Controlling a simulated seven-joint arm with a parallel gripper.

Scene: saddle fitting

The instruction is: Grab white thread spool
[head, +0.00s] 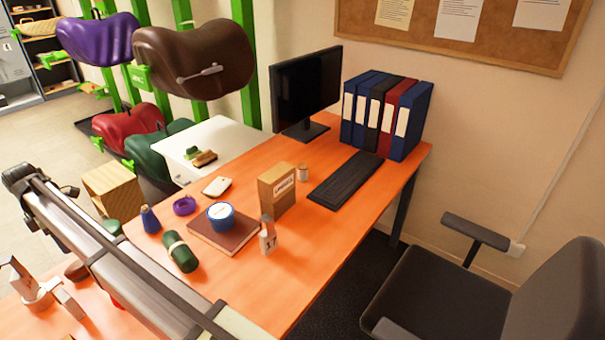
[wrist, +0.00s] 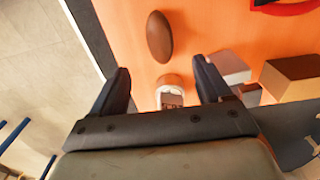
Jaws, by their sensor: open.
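I cannot clearly make out a white thread spool. A small pale, round-ended thing (wrist: 172,82) lies between my fingers in the wrist view, with a darker middle, partly hidden by my gripper's body. It may match the white round thing (head: 38,300) at the lower left of the head view. I see no contact.
A brown oval thing (wrist: 159,37) lies just beyond the fingers. A pale block (wrist: 230,66) and a brown box (wrist: 292,76) are to the right. A blue cone (head: 150,219), green roll (head: 180,252) and brown book (head: 235,236) occupy the orange table (head: 275,262).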

